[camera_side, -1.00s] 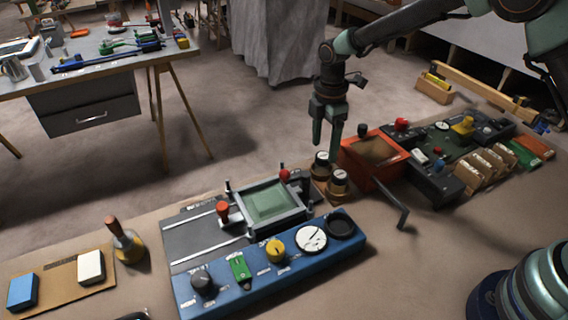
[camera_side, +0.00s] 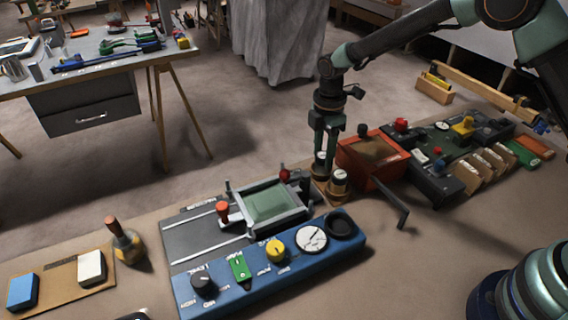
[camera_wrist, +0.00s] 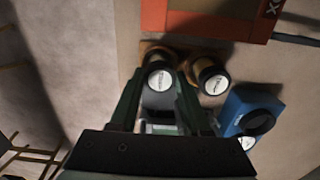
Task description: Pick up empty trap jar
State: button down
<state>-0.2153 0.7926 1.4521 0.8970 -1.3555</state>
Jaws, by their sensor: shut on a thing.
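The label writing is too small to read, and the fingers hide part of the held jar.
The red box (camera_side: 362,166) with a black handle stands just right of the jars. The blue control panel (camera_side: 262,279) and framed press (camera_side: 265,204) are to the left and front. Dark devices and wooden blocks (camera_side: 487,165) lie farther right. Bare bench lies in front.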

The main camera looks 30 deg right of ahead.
aim_at(323, 155)
jog(key=shift+r, duration=3.45)
